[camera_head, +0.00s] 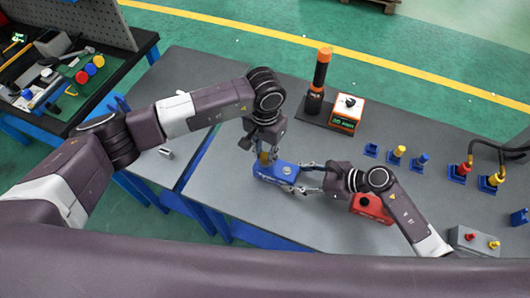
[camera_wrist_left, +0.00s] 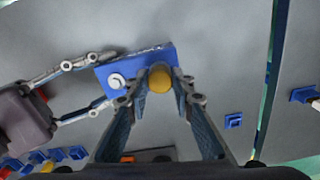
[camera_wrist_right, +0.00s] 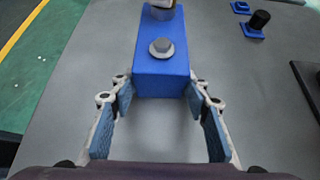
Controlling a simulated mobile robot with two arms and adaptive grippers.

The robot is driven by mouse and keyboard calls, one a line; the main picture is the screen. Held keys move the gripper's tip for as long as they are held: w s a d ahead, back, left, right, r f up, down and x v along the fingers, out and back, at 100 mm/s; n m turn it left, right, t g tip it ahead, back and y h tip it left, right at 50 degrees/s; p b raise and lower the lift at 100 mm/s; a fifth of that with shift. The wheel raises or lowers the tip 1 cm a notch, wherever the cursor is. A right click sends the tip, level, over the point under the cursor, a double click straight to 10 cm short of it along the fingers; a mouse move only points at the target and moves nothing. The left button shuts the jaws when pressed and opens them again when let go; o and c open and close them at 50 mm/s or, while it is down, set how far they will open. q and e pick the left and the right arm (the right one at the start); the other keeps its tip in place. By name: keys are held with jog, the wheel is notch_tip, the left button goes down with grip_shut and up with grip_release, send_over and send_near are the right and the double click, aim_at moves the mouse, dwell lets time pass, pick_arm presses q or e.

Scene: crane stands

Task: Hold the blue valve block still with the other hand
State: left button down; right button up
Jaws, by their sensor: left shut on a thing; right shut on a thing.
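The blue valve block (camera_head: 272,174) lies on the grey table. It also shows in the left wrist view (camera_wrist_left: 118,68) and the right wrist view (camera_wrist_right: 163,78), with a grey bolt head on top. My right gripper (camera_head: 296,178) is shut on the block, one finger along each side of its near end in the right wrist view. A yellow round-topped part (camera_wrist_left: 160,78) stands at the block's other end. My left gripper (camera_wrist_left: 160,98) comes from above and is shut on this yellow part; its fingertips are partly hidden in the head view.
A red block (camera_head: 372,208) sits under my right wrist. A black-and-orange tool (camera_head: 318,82) and an orange-white box (camera_head: 347,114) stand behind. Several small blue holders with coloured plugs (camera_head: 397,155) are at right. A workbench with tools (camera_head: 62,88) stands at far left.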

pick_arm(q)
jog(key=shift+m, duration=0.9)
jog(key=shift+w, duration=0.1)
jog(key=m, duration=0.3)
jog(key=shift+m, duration=0.4)
jog(key=shift+r+m, duration=0.1)
jog(key=shift+m, duration=0.4)
jog(key=c, duration=1.6)
grip_release()
